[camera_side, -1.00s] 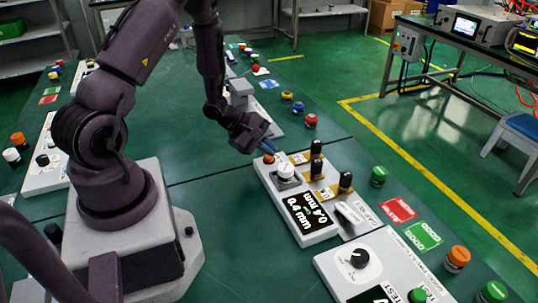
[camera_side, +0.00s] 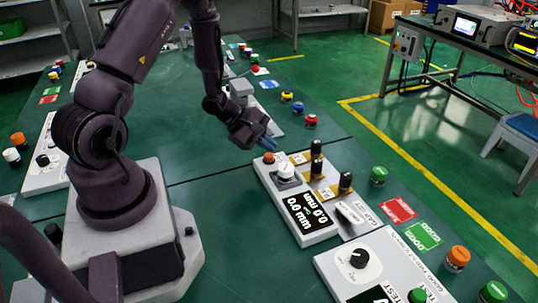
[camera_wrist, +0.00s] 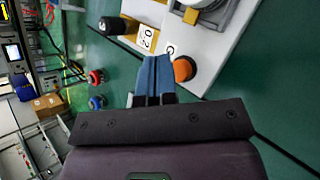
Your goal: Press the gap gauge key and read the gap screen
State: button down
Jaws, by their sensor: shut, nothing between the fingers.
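The gap gauge is a light grey box (camera_side: 262,176) on the green table. Its orange key (camera_side: 269,157) sits at the far-left corner and shows in the wrist view (camera_wrist: 183,69) just right of my fingertips. The dark gap screen (camera_side: 308,212) reads 0.0 mm, with a second upside-down reading that also looks like 0.0 mm. My gripper (camera_side: 271,147), with blue fingers, is shut and empty. Its tips are just beside and above the orange key. Contact cannot be told. In the wrist view the closed fingertips (camera_wrist: 156,60) lie near the box edge.
A second grey box with a black dial (camera_side: 358,258) is nearer the camera. Red and green cards (camera_side: 398,210) and loose coloured buttons lie right. The table behind the gripper has free room.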

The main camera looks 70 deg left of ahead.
aim_at(267, 158)
jog(key=shift+r, duration=0.15)
jog(key=shift+r, duration=2.45)
jog(key=shift+s+d+f, duration=0.1)
jog(key=shift+s+d, duration=0.1)
jog(key=shift+d, duration=0.05)
jog(key=s+d+r+m+g+y, duration=0.1)
jog(key=s+d+r+m, duration=0.3)
jog(key=r+m, duration=0.3)
jog(key=s+d+r+m+g+y, duration=0.1)
jog(key=s+d+r+m, duration=0.4)
jog(key=d+r+m, duration=0.1)
jog(key=s+d+r+m+y, duration=0.1)
jog(key=s+d+r+m, duration=0.3)
jog(key=r+m, duration=0.5)
jog(key=shift+s+d+r+g+y, duration=0.4)
jog(key=shift+d+r, duration=0.15)
jog(key=shift+r, duration=0.2)
